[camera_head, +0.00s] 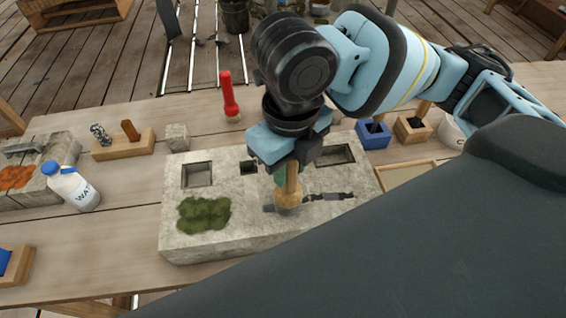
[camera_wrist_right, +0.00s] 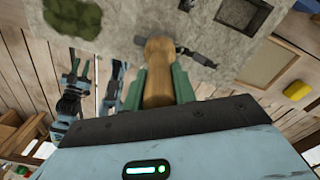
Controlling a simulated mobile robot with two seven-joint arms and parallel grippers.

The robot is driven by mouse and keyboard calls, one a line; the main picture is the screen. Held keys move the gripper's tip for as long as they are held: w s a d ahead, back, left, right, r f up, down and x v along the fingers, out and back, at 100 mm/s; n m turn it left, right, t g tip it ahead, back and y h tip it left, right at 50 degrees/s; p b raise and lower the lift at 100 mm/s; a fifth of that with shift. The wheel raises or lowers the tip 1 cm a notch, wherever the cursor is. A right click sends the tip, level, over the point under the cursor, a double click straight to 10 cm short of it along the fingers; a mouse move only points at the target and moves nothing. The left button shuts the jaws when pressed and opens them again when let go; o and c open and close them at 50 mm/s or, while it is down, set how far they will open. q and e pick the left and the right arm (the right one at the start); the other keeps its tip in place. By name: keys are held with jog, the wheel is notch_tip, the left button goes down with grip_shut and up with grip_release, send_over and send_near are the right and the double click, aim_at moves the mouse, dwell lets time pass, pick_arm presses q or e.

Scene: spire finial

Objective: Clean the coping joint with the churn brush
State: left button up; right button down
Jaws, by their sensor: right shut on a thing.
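The pale stone coping block (camera_head: 240,235) lies on the bench. A dark, irregular joint (camera_head: 325,198) runs across its top; part of it also shows in the right wrist view (camera_wrist_right: 200,58). My right gripper (camera_head: 283,172) is shut on the wooden handle of a brush (camera_head: 289,195), with green fingers on both sides of the handle in the right wrist view (camera_wrist_right: 158,75). The brush points down over the joint's left part and hides some of it. I cannot tell whether it touches the stone. Light-blue parts at the wrist view's left may be my left gripper (camera_wrist_right: 72,95).
Green moss (camera_head: 204,213) and square pockets (camera_head: 197,174) mark the block. A red-handled tool (camera_head: 229,98) stands behind. A water bottle (camera_head: 73,187) and wooden rack (camera_head: 122,146) are left. A blue holder (camera_head: 373,136), wooden holder (camera_head: 412,130) and shallow tray (camera_head: 405,176) are right.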

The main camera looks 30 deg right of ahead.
pick_arm(q)
jog(key=shift+w+r, duration=0.35)
jog(key=shift+r, duration=0.15)
pick_arm(e)
jog(key=shift+s+d+r, duration=0.1)
jog(key=shift+s+d, duration=0.05)
jog(key=shift+d, duration=0.55)
jog(key=shift+s+d+p, duration=0.1)
jog(key=shift+d+p, duration=0.15)
jog(key=shift+p, duration=0.05)
pick_arm(q)
jog(key=shift+w+r+t+p, duration=0.3)
jog(key=shift+w+r, duration=0.2)
jog(key=shift+r, duration=0.15)
pick_arm(e)
jog(key=shift+s+d, duration=0.2)
jog(key=shift+d, duration=0.4)
jog(key=shift+s+d, duration=0.15)
jog(key=shift+d, duration=0.5)
pick_arm(q)
jog(key=shift+w+r+p, duration=0.3)
jog(key=shift+w+r, duration=0.15)
jog(key=shift+r, duration=0.05)
pick_arm(e)
jog(key=shift+s+d+f, duration=0.1)
jog(key=shift+s+d, duration=0.15)
jog(key=shift+d, duration=0.45)
jog(key=shift+s+d+f, duration=0.1)
jog(key=shift+s+d, duration=0.1)
jog(key=shift+d, duration=0.45)
